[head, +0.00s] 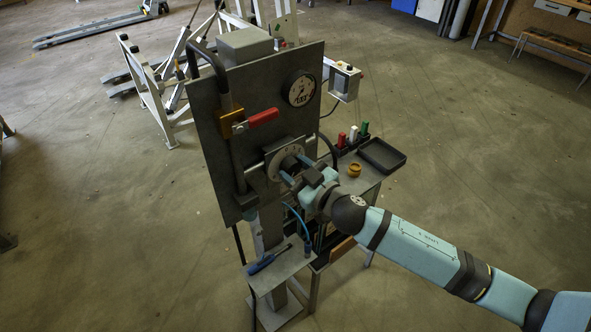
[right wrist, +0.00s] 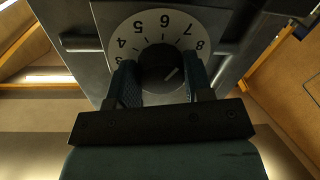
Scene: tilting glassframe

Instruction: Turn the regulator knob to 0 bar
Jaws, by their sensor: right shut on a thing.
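The regulator knob (right wrist: 163,68) is dark and round with a short pale line on its face. It sits in the middle of a pale numbered dial (right wrist: 123,30), which also shows on the grey panel in the head view (head: 275,165). In the right wrist view the numbers 3 to 8 show upside down; the rest of the dial is hidden. The pale line slants up to the right, towards the 8 side. My right gripper (right wrist: 160,82) is shut on the knob, one finger on each side. A round pressure gauge (head: 300,89) sits above; its reading is too small to tell.
A red-handled lever (head: 263,117) sits on the panel (head: 219,155) above and left of the dial. Right of the panel are a black tray (head: 382,156), a small yellow ring (head: 354,169) and several coloured pieces. A blue-handled tool (head: 262,263) lies on a low shelf.

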